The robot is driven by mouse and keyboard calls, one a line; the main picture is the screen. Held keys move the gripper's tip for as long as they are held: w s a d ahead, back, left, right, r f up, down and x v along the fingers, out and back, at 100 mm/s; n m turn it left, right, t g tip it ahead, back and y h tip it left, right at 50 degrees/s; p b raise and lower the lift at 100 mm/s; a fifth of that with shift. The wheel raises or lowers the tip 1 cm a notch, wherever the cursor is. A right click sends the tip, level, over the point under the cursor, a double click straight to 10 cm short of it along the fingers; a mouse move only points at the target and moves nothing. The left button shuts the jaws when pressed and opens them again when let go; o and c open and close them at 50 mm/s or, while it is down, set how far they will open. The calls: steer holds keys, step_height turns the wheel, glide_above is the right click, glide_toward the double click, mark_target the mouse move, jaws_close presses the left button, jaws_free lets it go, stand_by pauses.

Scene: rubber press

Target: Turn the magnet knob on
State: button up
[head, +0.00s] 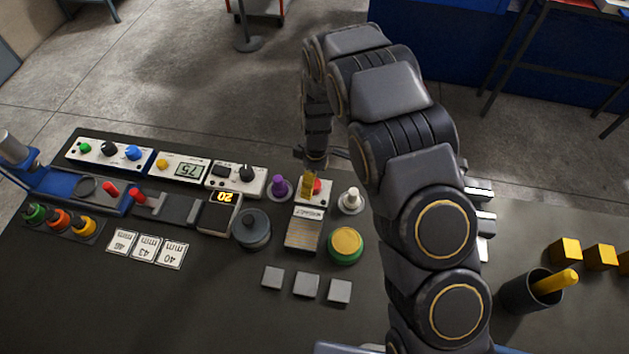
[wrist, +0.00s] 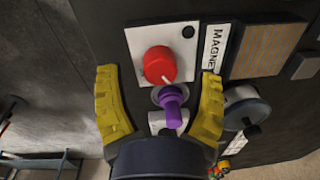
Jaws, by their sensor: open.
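The magnet knob (wrist: 157,65) is red with a white pointer line. It sits on a white box (wrist: 181,38) beside a label reading MAGNET (wrist: 214,48). In the head view the red knob (head: 318,186) is partly hidden by my gripper. My gripper (wrist: 158,82) has yellow fingers, open and empty, one on each side of the knob in the wrist view. I cannot tell whether they touch it. In the head view my gripper (head: 308,184) is over the white box, pointing down.
A purple knob (head: 279,187) stands close to the left, and a white-topped knob (head: 351,199) to the right. A striped plate (head: 304,232), a green-and-yellow button (head: 346,244) and a grey round pot (head: 252,230) lie in front. Several grey squares (head: 307,285) lie nearer.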

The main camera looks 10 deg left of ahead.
steer(key=shift+f, duration=0.8)
steer(key=c, duration=1.1)
steer(key=shift+m, duration=0.4)
steer(key=m, duration=0.3)
steer(key=shift+m, duration=0.3)
steer(key=m, duration=0.4)
steer(key=shift+m, duration=0.3)
steer(key=m, duration=0.4)
steer(key=shift+t, duration=0.3)
steer(key=shift+s+m, duration=0.1)
steer(key=shift+m, duration=2.4)
steer(key=shift+c, duration=0.2)
